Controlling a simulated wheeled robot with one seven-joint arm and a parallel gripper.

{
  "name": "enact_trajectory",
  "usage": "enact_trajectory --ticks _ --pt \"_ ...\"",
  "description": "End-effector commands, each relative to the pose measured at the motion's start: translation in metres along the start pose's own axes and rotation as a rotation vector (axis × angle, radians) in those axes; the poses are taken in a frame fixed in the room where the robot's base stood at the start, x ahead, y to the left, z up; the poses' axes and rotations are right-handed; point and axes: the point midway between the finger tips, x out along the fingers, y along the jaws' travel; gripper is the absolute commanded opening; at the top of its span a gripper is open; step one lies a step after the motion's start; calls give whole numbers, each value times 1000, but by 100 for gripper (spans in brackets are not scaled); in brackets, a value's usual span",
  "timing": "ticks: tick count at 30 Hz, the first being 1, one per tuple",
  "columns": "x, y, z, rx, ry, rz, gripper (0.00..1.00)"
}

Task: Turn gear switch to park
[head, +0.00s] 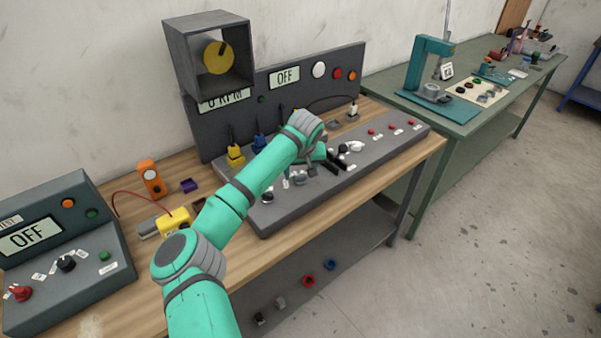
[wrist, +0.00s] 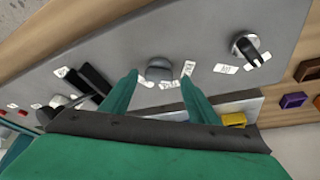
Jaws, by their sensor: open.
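A grey rounded knob (wrist: 159,68), which appears to be the gear switch, sits on the grey sloped panel (wrist: 120,60). Small white labels stand around it, too small to read surely. In the wrist view my gripper (wrist: 160,76) is open, with one teal finger on each side of the knob and the knob's top between the fingertips. I cannot tell whether the fingers touch it. In the head view the knob (head: 300,178) shows just below my gripper (head: 318,168), which is partly hidden by my arm.
A black-and-white rotary knob (wrist: 245,47) is beside it on the panel. Black-handled levers (wrist: 92,83) stand close to the other finger. Red buttons (head: 393,126) are farther right. A yellow connector (head: 236,156) stands behind my forearm. A control box (head: 60,240) reads OFF at left.

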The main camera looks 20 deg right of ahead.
Motion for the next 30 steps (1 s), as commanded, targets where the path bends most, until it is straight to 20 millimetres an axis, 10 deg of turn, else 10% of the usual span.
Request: enact_trajectory --ticks 8,14,30 --pt "1 3 0 4 0 2 55" --pt "1 4 0 5 0 2 13" --pt "3 3 2 115 -3 54 13"
